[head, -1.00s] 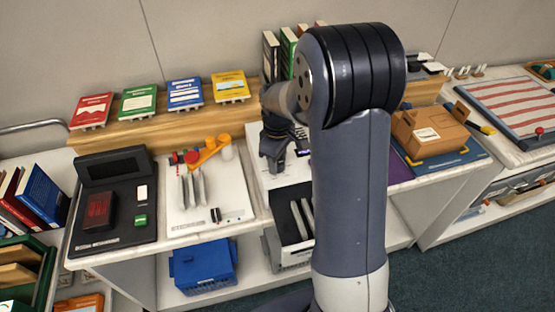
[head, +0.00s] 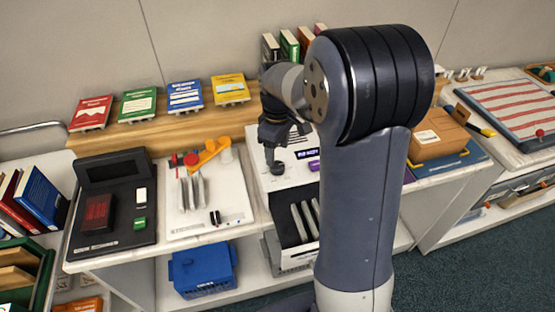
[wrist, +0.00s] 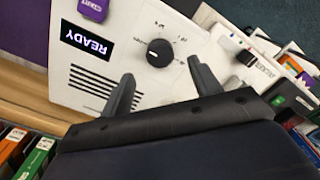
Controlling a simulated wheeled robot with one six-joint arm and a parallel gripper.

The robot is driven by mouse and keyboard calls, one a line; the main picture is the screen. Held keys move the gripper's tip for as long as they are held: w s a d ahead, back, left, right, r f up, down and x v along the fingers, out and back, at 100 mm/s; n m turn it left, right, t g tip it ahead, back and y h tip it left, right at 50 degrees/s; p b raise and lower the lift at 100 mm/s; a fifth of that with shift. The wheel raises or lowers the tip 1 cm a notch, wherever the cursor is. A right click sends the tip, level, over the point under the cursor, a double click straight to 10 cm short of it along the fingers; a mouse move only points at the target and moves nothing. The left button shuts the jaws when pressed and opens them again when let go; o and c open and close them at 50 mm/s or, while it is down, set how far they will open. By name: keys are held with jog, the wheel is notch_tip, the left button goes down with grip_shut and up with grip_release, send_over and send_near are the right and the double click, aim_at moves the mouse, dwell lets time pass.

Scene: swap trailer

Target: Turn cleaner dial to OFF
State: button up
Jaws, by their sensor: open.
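The cleaner's dial (wrist: 160,53) is a round black knob with a pale mark, on a white panel (wrist: 125,55). Small labels surround it, too small to read surely. In the wrist view my gripper (wrist: 163,86) has its fingers spread, one on each side below the dial. Nothing is between them, and they look apart from the knob. In the head view my gripper (head: 272,148) hangs over the white panel (head: 290,178), pointing down, with the dial close below its tips. A display reading READY (wrist: 86,42) shows upside down beside a purple button (wrist: 93,9).
A white board with an orange arm (head: 208,155) and a black device (head: 110,200) stand left of the panel. Books (head: 185,95) rest on the wooden ledge behind. A brown box (head: 437,133) stands to the right. A blue bin (head: 203,268) sits below.

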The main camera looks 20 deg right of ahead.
aim_at(278, 165)
notch_tip(278, 165, up, 5)
jog(key=shift+r, duration=0.1)
dwell(0.4)
notch_tip(278, 165, down, 11)
jog(key=shift+f+p, duration=0.1)
jog(key=shift+p, duration=0.25)
jog(key=shift+m, duration=0.3)
